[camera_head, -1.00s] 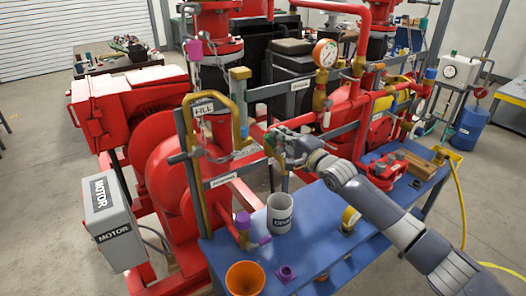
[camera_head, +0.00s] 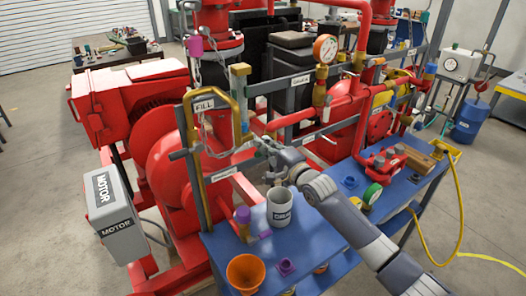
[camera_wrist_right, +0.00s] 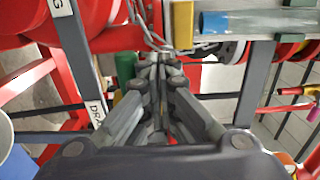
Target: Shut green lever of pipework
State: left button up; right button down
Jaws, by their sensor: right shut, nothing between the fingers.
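My right gripper (camera_head: 266,147) is in front of the pipework's grey rail, above the blue bench. Its fingers are shut with nothing between them. In the right wrist view the closed fingertips (camera_wrist_right: 160,60) point at a hanging chain and grey rail. A green piece (camera_wrist_right: 125,66), likely the green lever, stands just left of the fingertips, partly hidden by the fingers; I cannot tell whether they touch. In the head view my gripper and the pipework hide most of that spot, so the lever's angle is not clear. My left gripper is not in view.
A white mug (camera_head: 280,207), orange cup (camera_head: 246,273) and purple-capped fitting (camera_head: 244,223) are on the blue bench (camera_head: 222,246) below. A yellow bent pipe (camera_head: 212,97) rises left of my gripper. A pressure gauge (camera_head: 325,48) stands behind. Chains hang close to the fingertips.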

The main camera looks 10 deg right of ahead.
jog(key=shift+d+r+p, duration=0.1)
jog(key=shift+r+p, duration=0.5)
jog(key=shift+r, duration=0.1)
jog(key=p+v, duration=0.3)
jog(key=v, duration=0.6)
jog(key=shift+p, duration=0.3)
